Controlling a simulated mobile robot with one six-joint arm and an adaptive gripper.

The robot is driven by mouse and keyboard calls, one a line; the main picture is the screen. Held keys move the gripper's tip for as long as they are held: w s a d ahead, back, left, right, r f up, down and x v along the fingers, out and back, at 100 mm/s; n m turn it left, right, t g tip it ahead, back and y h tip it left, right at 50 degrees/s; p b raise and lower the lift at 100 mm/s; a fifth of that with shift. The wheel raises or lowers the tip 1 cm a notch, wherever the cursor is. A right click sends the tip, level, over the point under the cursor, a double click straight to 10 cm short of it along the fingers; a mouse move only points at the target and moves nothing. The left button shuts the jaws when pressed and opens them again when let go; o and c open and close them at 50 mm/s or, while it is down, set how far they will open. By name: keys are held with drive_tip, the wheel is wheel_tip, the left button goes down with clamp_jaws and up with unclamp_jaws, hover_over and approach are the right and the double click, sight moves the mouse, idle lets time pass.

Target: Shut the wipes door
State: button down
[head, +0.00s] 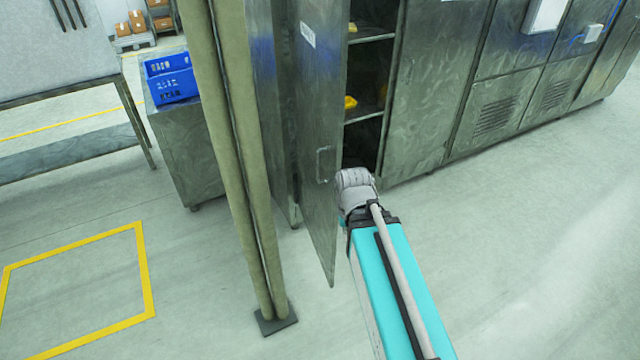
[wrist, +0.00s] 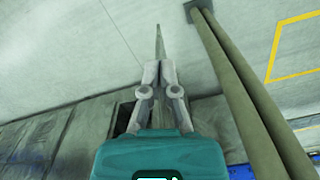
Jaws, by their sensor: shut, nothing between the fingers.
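The wipes door (head: 310,110) is a tall grey metal panel standing wide open from its cabinet, with a white label near the top and a bar handle (head: 323,163). Its open cabinet (head: 368,55) shows dark shelves with yellow items. My arm reaches in from the lower right, its grey wrist just right of the door on the opening side; the fingers do not show there. In the wrist view my gripper (wrist: 158,72) is shut and empty. A thin grey edge, seemingly the door (wrist: 158,43), shows just beyond the fingertips. I cannot tell whether they touch.
Two olive pipes (head: 235,160) stand on a dark base plate left of the door, close to its outer face. A low metal cabinet with a blue crate (head: 172,85) is farther left. More grey cabinets (head: 430,85) run right. The floor at right is clear.

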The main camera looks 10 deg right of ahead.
drive_tip(key=w+f+n+t+h+b, duration=0.5)
drive_tip(key=w+f+h+b, duration=0.4)
drive_tip(key=w+b, duration=0.65)
drive_tip(key=w+a+f+n+t+h+b, duration=0.1)
drive_tip(key=w+a+f+n+t+b, duration=0.1)
drive_tip(key=w+a+n+t+b, duration=0.3)
drive_tip(key=w+a+t+b, duration=0.3)
drive_tip(key=a+b, duration=0.3)
drive_tip(key=b, duration=0.3)
drive_tip(key=shift+w+a+n+t+h, duration=0.3)
drive_tip(key=shift+a+n+t, duration=0.1)
drive_tip(key=shift+t, duration=0.4)
drive_tip(key=shift+w+d+f, duration=0.1)
drive_tip(key=shift+d, duration=0.05)
